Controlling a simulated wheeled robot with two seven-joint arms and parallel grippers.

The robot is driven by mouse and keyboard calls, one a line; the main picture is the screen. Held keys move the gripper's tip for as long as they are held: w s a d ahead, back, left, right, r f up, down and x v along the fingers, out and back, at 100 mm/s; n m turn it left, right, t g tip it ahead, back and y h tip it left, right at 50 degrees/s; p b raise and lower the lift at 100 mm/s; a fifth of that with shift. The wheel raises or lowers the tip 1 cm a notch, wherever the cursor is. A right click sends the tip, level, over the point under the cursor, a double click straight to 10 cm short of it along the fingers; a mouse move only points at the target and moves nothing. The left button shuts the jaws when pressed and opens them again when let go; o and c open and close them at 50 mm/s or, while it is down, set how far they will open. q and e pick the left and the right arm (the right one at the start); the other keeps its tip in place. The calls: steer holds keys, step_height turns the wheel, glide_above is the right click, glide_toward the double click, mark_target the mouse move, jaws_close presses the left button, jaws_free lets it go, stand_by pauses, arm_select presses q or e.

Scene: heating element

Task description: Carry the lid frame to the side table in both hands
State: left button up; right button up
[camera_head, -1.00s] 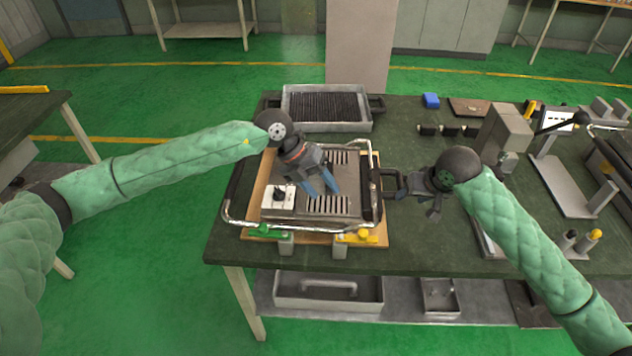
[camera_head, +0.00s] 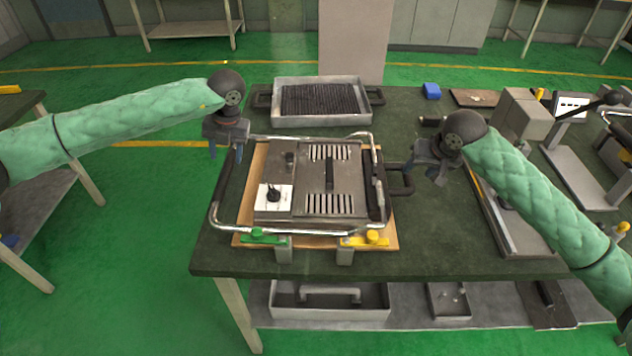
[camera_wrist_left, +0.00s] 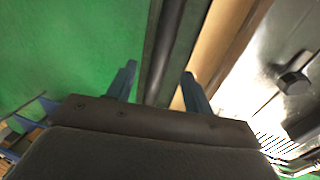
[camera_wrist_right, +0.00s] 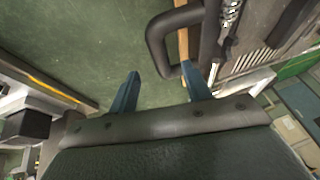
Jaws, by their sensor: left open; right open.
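The lid frame (camera_head: 300,231), a chrome tube frame around a grey metal plate with slots and a black knob, lies on a wooden board on the workbench. It has a dark bar (camera_head: 222,187) along its left side and a black loop handle (camera_head: 404,180) on its right. My left gripper (camera_head: 226,152) is open above the left bar. In the left wrist view the bar (camera_wrist_left: 172,45) runs between its fingers, with no visible grip. My right gripper (camera_head: 422,172) is open beside the loop handle, which shows ahead of its fingers in the right wrist view (camera_wrist_right: 158,40).
Green and yellow clamps (camera_head: 365,240) sit at the board's front edge. A grey tray (camera_head: 320,122) with dark rods stands behind the frame. Metal fixtures (camera_head: 515,215) crowd the bench's right. Another table (camera_head: 45,190) stands at the left, with green floor between.

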mark_target(226, 167)
arm_select(q)
steer(key=shift+a+f, duration=0.25)
steer(key=shift+f, duration=1)
steer(key=shift+a+f, duration=0.25)
steer(key=shift+f, duration=1.05)
steer(key=shift+a+f, duration=0.25)
steer(key=shift+f, duration=1)
arm_select(e)
steer(key=shift+x, duration=3.85)
arm_select(q)
jaws_close()
arm_select(e)
jaws_close()
arm_select(q)
steer(key=shift+r, duration=0.1)
steer(key=shift+r, duration=0.15)
arm_select(e)
steer(key=shift+r, duration=0.2)
arm_select(q)
steer(key=shift+w, duration=0.1)
arm_select(e)
steer(key=shift+w, duration=0.1)
